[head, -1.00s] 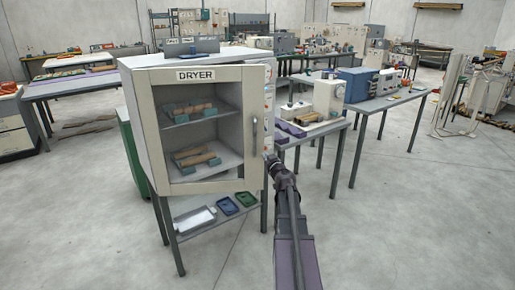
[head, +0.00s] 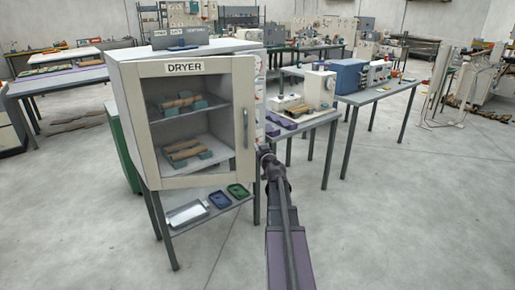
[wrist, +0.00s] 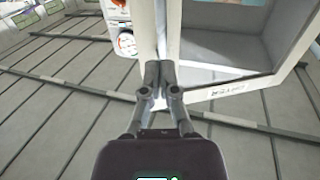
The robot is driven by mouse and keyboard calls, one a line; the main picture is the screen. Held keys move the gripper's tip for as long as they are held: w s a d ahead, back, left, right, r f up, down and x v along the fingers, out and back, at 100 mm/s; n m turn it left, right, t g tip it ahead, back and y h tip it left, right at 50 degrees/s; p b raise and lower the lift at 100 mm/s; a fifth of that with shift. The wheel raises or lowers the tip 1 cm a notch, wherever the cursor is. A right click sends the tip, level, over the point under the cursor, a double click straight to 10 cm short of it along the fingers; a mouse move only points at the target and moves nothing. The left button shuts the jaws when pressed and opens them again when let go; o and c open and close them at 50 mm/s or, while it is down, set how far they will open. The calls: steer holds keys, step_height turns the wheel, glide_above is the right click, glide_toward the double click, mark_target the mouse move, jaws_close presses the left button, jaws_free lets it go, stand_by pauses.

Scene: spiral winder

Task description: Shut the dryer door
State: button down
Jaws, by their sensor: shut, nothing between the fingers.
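The dryer (head: 118,70) is a pale cabinet on a dark-legged stand, left of centre in the head view. Its windowed door (head: 150,168) has a grey vertical handle (head: 245,128) on the right side. The door lies near the cabinet front; I cannot tell whether a narrow gap remains. My gripper (head: 264,150) is at the lower right of the door, by its handle-side edge. In the wrist view, my gripper (wrist: 161,72) is shut and empty, its tips by the pale door edge (wrist: 172,30). Whether the tips touch it is unclear.
Wooden pieces on teal blocks (head: 183,103) sit on the shelves inside. A white tray (head: 187,214), a blue tray (head: 220,199) and a green tray (head: 238,190) are on the stand's lower shelf. A table with machines (head: 305,122) stands behind right. Floor at front right is clear.

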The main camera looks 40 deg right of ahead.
steer(key=x, duration=1.2)
steer(key=shift+f, duration=0.1)
